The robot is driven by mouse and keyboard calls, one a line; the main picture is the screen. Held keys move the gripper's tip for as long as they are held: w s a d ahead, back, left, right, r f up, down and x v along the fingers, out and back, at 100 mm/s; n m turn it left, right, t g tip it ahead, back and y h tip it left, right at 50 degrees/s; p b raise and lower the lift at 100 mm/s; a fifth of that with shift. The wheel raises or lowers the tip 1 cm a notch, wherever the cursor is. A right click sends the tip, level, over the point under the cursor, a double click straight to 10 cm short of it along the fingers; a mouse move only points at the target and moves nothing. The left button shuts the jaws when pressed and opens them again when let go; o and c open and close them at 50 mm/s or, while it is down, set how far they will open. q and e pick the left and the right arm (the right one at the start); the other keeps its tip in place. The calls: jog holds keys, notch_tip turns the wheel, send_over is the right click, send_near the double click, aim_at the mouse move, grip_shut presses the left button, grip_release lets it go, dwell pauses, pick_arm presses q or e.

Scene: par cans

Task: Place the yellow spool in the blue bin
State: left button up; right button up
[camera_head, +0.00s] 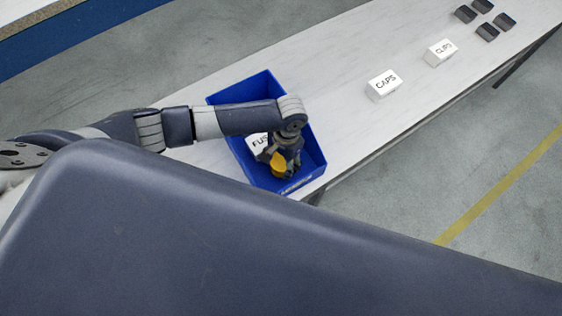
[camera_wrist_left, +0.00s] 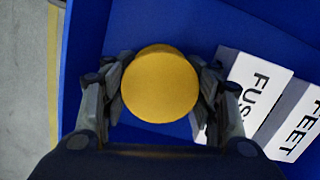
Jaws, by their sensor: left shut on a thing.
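The yellow spool (camera_head: 279,163) is between the fingers of my left gripper (camera_head: 284,166), inside the outline of the blue bin (camera_head: 312,150) in the head view. In the left wrist view the round yellow spool (camera_wrist_left: 160,84) fills the space between the two fingers of my left gripper (camera_wrist_left: 160,90), which is shut on it. The blue bin (camera_wrist_left: 190,25) lies behind it in that view. Whether the spool touches the bin floor I cannot tell. My right gripper is not in view.
White boxes with black lettering lie in the blue bin, one marked FEET (camera_wrist_left: 299,125). On the pale table (camera_head: 340,80) stand white boxes marked CAPS (camera_head: 383,85) and CLIPS (camera_head: 440,52). Several dark blocks (camera_head: 487,32) sit at the far end.

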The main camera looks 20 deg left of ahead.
pick_arm(q)
jog(key=shift+f, duration=0.8)
jog(key=shift+f, duration=0.15)
jog(key=o, duration=1)
jog(key=shift+c, duration=0.2)
jog(key=r, duration=0.4)
jog(key=w+r, duration=0.1)
jog(key=r, duration=0.3)
jog(key=r+b, duration=0.1)
jog(key=r, duration=0.3)
jog(key=shift+w+d+r, duration=0.15)
jog(key=shift+d, duration=0.2)
